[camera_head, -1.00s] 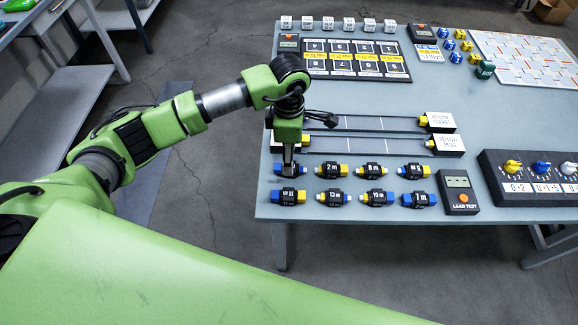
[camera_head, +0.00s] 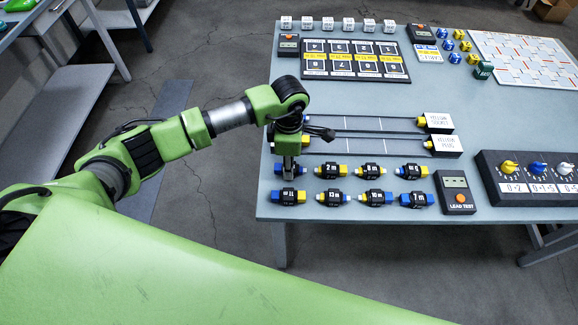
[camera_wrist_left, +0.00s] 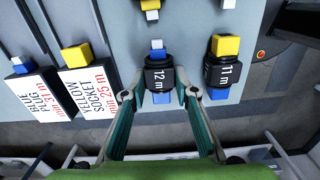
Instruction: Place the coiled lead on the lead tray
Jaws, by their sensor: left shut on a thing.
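My left gripper (camera_head: 289,178) points down at the table's front left corner. In the left wrist view, the gripper (camera_wrist_left: 159,94) is shut on a coiled lead (camera_wrist_left: 160,77), with one finger on each side. This lead has a black body marked 12 m, a pale blue plug end and a blue end. In the head view the finger covers most of it. Several similar leads, such as this one (camera_head: 336,198), lie in two rows. I cannot tell for sure which surface is the lead tray. My right gripper is not in view.
A lead marked 11 m (camera_wrist_left: 222,71) lies close beside the held one. Long rails with a yellow plug card (camera_head: 447,145) and a yellow socket card (camera_head: 438,122) run behind the leads. A lead tester (camera_head: 456,193) stands to the right. A numbered black board (camera_head: 398,75) lies farther back.

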